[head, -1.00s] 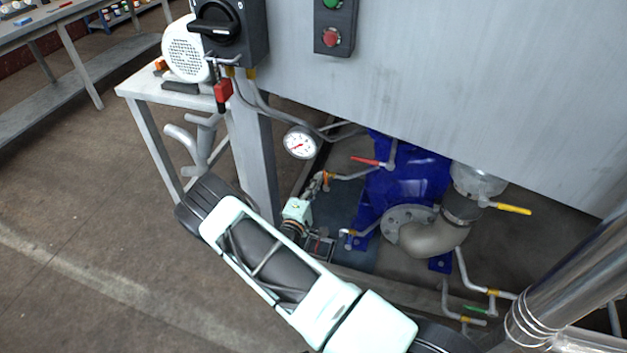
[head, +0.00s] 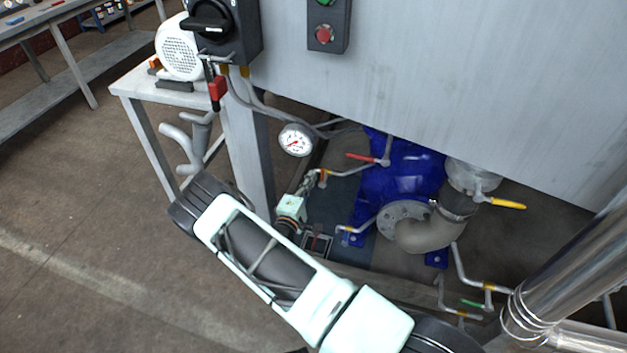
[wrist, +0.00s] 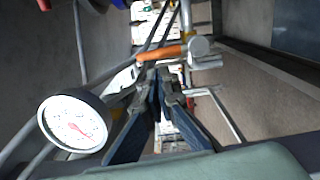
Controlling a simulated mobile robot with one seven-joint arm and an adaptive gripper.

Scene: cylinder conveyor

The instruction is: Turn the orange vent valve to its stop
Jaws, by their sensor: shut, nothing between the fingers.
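The orange vent valve handle (wrist: 160,54) lies roughly crosswise in the wrist view, joined at its right end to a round grey hub (wrist: 198,47). In the head view the orange part (head: 323,178) is small, on a pipe left of the blue pump. My gripper (wrist: 163,78) is shut and empty, its dark fingers converging just below the handle in the wrist view. I cannot tell whether the fingertips touch the handle. In the head view my gripper (head: 309,187) is small and partly blends with the pipework beside the valve.
A pressure gauge (wrist: 74,124) is close on the left in the wrist view; it also shows in the head view (head: 296,140). The blue pump (head: 403,178), a red lever (head: 362,157) and a yellow lever (head: 509,204) are to the right. A grey tank panel (head: 430,80) overhangs the pipework.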

